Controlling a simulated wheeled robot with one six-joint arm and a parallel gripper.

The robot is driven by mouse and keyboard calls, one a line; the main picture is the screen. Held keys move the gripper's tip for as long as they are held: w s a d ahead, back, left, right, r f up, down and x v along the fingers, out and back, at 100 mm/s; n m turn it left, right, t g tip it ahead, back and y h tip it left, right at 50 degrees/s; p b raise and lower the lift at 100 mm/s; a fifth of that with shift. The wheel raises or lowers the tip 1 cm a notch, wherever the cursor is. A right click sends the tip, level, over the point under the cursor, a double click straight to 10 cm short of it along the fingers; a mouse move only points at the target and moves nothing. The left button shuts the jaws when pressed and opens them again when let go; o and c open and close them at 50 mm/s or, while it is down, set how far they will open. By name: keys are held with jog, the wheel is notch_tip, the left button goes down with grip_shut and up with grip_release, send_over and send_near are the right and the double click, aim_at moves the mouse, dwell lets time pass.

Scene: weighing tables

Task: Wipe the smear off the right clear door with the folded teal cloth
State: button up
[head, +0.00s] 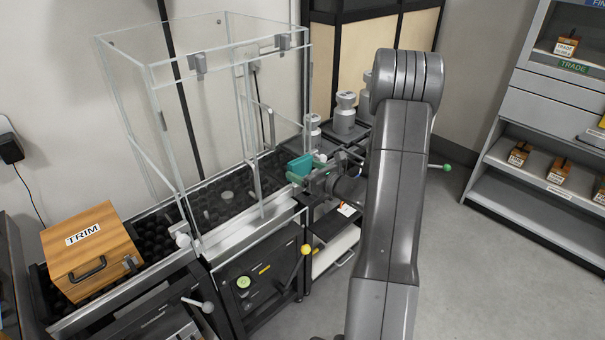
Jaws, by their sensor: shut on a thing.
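The clear-walled enclosure (150,90) stands on the weighing table at the left. Its right clear door (282,110) is the pane on the side toward my arm. The folded teal cloth (300,166) is at the lower part of that side. My gripper (308,178) is shut on the cloth, with my arm reaching in from the right. The cloth appears close to the door, but I cannot tell whether it touches. I cannot make out the smear on the pane from here.
A wooden TRIM box (91,250) sits at the left end of the table. Grey weights (345,112) stand on a dark tray behind my gripper. A yellow-knobbed lever (305,250) sticks out in front. Shelves with small wooden boxes (562,171) stand at the right, with open floor before them.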

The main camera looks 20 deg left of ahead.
jog(key=shift+w+d+f+b, duration=0.15)
jog(key=shift+w+d, duration=0.1)
jog(key=shift+w, duration=0.4)
jog(key=shift+w+d+r+b, duration=0.15)
jog(key=shift+w+d, duration=0.1)
jog(key=shift+w, duration=0.35)
jog(key=s+a+b, duration=0.2)
jog(key=s+b, duration=0.1)
jog(key=s, duration=0.3)
jog(key=shift+s+a, duration=0.3)
jog(key=shift+a, duration=0.1)
jog(key=shift+d+b, duration=0.15)
jog(key=shift+b, duration=0.15)
jog(key=shift+f+b+v, duration=0.25)
jog(key=shift+b+v, duration=0.05)
jog(key=shift+v, duration=1.15)
jog(key=shift+f+b+v, duration=0.2)
jog(key=shift+b+v, duration=0.05)
jog(key=shift+v, duration=1.15)
jog(key=shift+s+d, duration=0.1)
jog(key=shift+f+v, duration=0.1)
jog(key=shift+v, duration=0.6)
jog(key=shift+f+v, duration=0.15)
jog(key=shift+v, duration=0.6)
